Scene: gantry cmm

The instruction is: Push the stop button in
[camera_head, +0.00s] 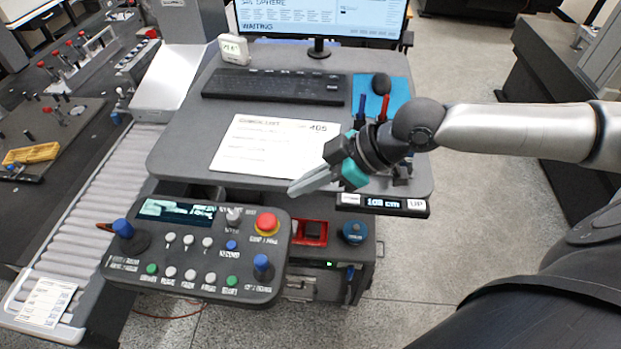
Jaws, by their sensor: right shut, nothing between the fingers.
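The red stop button (267,222) sits on a yellow base at the upper right of the grey control panel (128,262). My right gripper (292,191) is shut and empty. Its fingertips are above and slightly right of the button in the picture, apart from it, near the front edge of the desk. The button's top is in plain view. My left gripper is not in view.
The panel also carries blue joysticks (122,228), a small screen (176,211) and several small buttons. Behind it, the grey desk (185,150) holds a checklist sheet (262,147), a keyboard (275,86) and a monitor. A roller conveyor (92,200) runs at left.

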